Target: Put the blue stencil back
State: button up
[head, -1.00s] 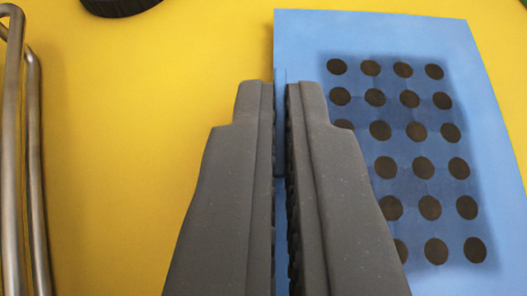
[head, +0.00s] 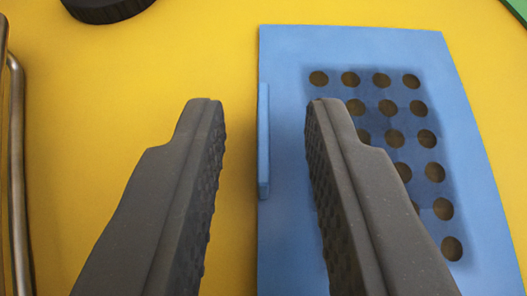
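The blue stencil (head: 285,60) is a flat blue sheet with rows of round holes and a darker stained patch around them. It lies on the yellow surface in the right half of the head view. A thin upright blue tab (head: 263,140) stands along its left edge. My gripper (head: 262,102) is open, with one finger to the left of the tab and the other to its right, over the sheet. Neither finger touches the tab. The right finger hides part of the holes, and the sheet's near end runs out of the frame.
A black round object (head: 105,8) is cut off at the top left. A bent metal rod (head: 17,160) stands at the left edge. A green corner (head: 515,8) shows at the top right. The yellow surface (head: 110,100) left of the stencil is clear.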

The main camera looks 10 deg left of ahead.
jog(key=p+v, duration=0.1)
jog(key=v, duration=1)
jog(key=shift+s+p, duration=0.25)
jog(key=shift+p, duration=0.1)
jog(key=shift+r, duration=0.15)
